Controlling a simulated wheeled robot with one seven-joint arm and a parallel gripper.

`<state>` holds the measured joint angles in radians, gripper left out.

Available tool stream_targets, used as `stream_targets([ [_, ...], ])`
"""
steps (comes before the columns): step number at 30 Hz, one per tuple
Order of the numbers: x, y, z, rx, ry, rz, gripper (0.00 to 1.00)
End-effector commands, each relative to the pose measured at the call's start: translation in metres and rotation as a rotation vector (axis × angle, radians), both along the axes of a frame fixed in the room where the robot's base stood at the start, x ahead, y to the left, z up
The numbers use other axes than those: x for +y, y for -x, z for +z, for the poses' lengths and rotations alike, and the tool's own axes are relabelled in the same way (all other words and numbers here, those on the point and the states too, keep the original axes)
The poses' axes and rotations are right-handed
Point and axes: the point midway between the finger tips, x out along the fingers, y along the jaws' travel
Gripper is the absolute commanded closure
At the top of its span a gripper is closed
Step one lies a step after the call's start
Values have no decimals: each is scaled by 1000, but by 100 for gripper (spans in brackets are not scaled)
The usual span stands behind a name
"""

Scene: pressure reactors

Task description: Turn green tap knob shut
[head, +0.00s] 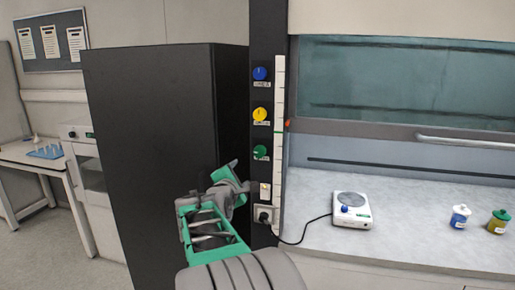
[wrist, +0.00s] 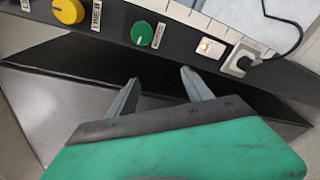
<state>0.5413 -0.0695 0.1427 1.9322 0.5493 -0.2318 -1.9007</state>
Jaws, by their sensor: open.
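The green tap knob (head: 260,152) is the lowest of three knobs on the dark vertical post. It is round with a pale pointer line, and it also shows at the top middle of the wrist view (wrist: 142,34). My gripper (head: 243,180) is below and a little left of the knob in the head view. In the wrist view its two grey fingers (wrist: 160,90) stand apart with nothing between them, and the knob lies beyond the fingertips, apart from them.
A yellow knob (head: 260,115) and a blue knob (head: 261,74) are above on the post. A lit switch (head: 265,190) and a plugged socket (head: 264,215) are below. A black cabinet (head: 150,150) stands left. A hotplate (head: 352,210) and two jars (head: 460,218) are on the bench.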

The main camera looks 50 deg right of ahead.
Motion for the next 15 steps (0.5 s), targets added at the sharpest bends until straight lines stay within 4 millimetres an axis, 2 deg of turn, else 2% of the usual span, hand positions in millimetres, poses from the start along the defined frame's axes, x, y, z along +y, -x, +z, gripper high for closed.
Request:
stream_targets([
  [1,-20,9,14,63,91,-29,41],
  [4,-40,19,32,151,213,-63,41],
  [8,-54,16,37,177,243,-70,41],
  [15,-96,-3,37,174,238,-68,41],
])
